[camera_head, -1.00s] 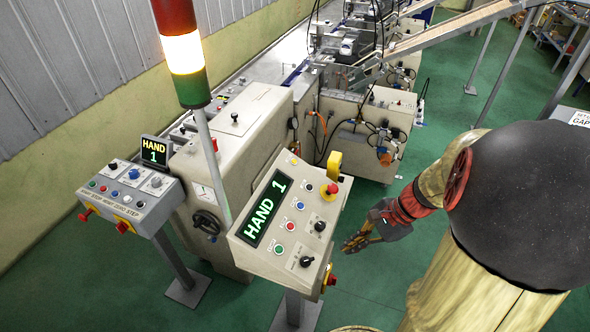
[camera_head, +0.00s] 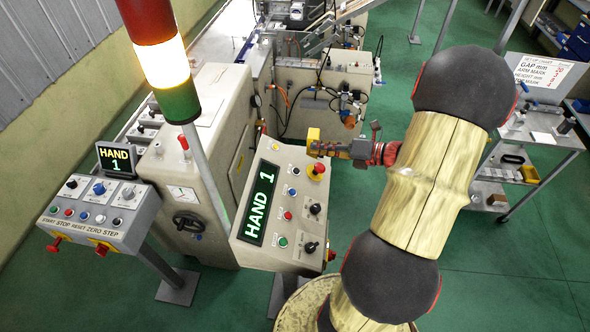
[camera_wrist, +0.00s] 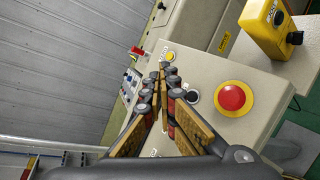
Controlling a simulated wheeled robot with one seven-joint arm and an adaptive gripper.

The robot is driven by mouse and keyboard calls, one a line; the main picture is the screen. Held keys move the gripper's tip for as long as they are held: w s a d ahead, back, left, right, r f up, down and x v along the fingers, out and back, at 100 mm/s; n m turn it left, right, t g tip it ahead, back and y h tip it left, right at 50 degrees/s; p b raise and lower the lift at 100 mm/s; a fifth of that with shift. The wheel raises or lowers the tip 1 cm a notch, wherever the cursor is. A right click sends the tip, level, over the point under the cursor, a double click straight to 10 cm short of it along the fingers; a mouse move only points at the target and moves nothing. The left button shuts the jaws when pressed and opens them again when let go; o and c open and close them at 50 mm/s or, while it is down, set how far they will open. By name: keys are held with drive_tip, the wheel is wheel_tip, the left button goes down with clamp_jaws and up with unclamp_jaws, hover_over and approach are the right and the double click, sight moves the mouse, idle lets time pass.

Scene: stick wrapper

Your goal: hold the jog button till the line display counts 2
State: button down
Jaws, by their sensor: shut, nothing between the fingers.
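The tilted control panel (camera_head: 246,246) carries a line display (camera_head: 260,203) reading HAND 1. My gripper (camera_head: 314,149) is shut and empty over the panel's upper right, near the red mushroom button (camera_head: 316,168). In the wrist view my fingertips (camera_wrist: 163,68) point toward a yellow button (camera_wrist: 170,56); contact is not clear.
A yellow box (camera_wrist: 265,28) with a black knob stands beside the panel top. A grey second console (camera_head: 92,215) with its own HAND 1 display (camera_head: 115,158) stands left. A signal tower (camera_head: 165,65) rises between them. A trolley (camera_head: 545,140) stands right.

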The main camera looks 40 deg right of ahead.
drive_tip(key=shift+s, duration=0.1)
drive_tip(key=b, duration=0.7)
hover_over(296, 171)
drive_tip(key=s+d, duration=0.2)
drive_tip(key=d, duration=0.1)
drive_tip(key=f, duration=0.6)
drive_tip(key=shift+s+d+f, duration=0.1)
drive_tip(key=shift+s+f, duration=0.05)
drive_tip(key=shift+s, duration=0.05)
drive_tip(key=shift+w+a+f+b, duration=0.25)
drive_tip(key=shift+w+f+b, duration=0.15)
drive_tip(key=shift+f, duration=0.35)
drive_tip(key=shift+f, duration=0.1)
drive_tip(key=shift+w+a+f, duration=0.15)
drive_tip(key=shift+f, duration=0.1)
drive_tip(key=shift+w+a+f, duration=0.15)
drive_tip(key=shift+f, duration=0.2)
idle(4.3)
